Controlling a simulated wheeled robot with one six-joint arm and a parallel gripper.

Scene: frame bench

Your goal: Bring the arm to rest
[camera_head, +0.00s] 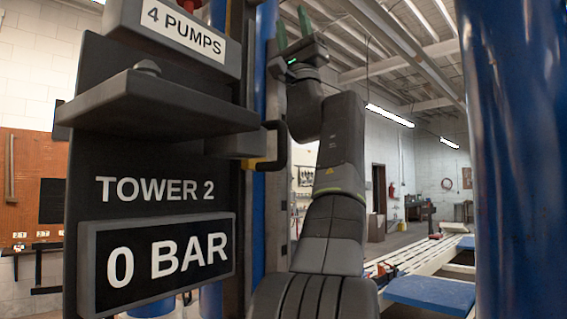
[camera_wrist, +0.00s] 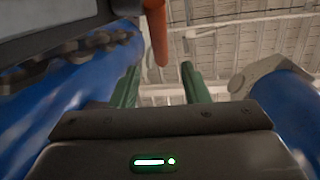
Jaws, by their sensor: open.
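My gripper (camera_head: 293,30) is raised at the top middle of the head view, with its two green fingers pointing up. It is open and empty. My arm rises from the bottom middle of the head view, just right of the black tower panel (camera_head: 150,165). The panel reads "TOWER 2".
A display reading "0 BAR" (camera_head: 160,262) and a shelf (camera_head: 160,103) are on the panel. A black handle with a yellow part (camera_head: 265,163) juts toward my arm. A blue post (camera_head: 515,160) stands at right. In the wrist view an orange-red rod (camera_wrist: 155,30) hangs near the fingers.

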